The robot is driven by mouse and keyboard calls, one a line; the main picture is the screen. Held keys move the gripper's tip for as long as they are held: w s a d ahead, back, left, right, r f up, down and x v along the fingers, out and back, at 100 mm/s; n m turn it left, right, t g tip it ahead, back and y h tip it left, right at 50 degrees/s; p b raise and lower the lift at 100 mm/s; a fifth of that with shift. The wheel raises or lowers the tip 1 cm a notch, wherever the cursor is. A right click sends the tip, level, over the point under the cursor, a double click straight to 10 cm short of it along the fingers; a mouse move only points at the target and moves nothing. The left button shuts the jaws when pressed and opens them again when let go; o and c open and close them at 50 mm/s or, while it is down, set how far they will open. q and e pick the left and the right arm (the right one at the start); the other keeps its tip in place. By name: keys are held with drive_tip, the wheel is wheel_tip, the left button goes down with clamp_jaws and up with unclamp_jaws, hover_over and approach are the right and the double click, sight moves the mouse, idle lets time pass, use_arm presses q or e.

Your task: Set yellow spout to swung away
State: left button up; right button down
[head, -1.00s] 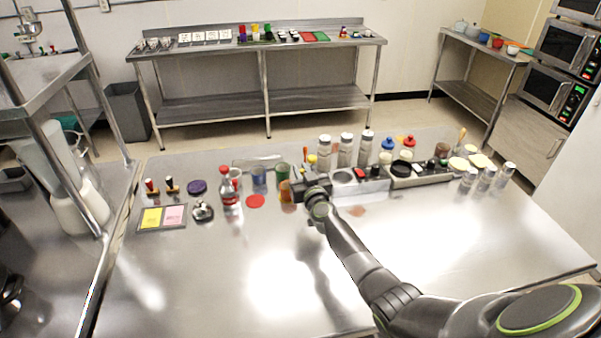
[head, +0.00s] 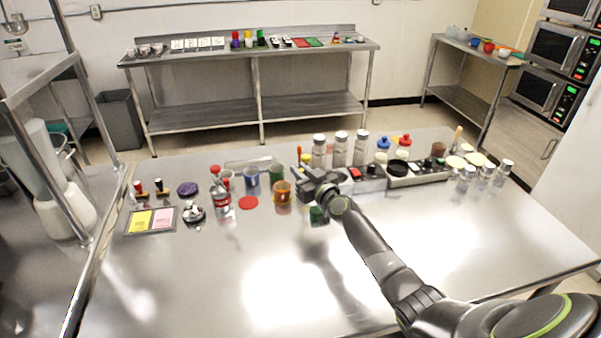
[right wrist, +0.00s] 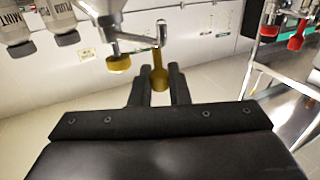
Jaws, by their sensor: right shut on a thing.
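My right gripper (head: 312,182) is at the back middle of the steel table in the head view. In the right wrist view its two dark fingers (right wrist: 155,90) are closed around a dark yellow bar with a rounded lower end (right wrist: 159,60), which appears to be the yellow spout. A metal funnel-like part with a yellow tip (right wrist: 118,63) hangs just left of the fingers. In the head view a small yellow part (head: 306,158) shows behind the gripper, and the gripper hides most of what it holds. My left gripper is out of view.
An orange cup (head: 282,192) and a red-capped bottle (head: 219,192) stand left of the gripper. The table's front is clear.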

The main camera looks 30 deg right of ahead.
drive_tip(key=c, duration=1.4)
unclamp_jaws()
drive_tip(key=shift+d, duration=0.1)
drive_tip(key=shift+c, duration=0.2)
drive_tip(key=shift+s, duration=0.1)
drive_tip(key=shift+s, duration=0.25)
drive_tip(key=s+d+p, duration=0.2)
drive_tip(key=s, duration=1.4)
drive_tip(key=shift+s+p, duration=0.3)
drive_tip(key=shift+p, duration=0.05)
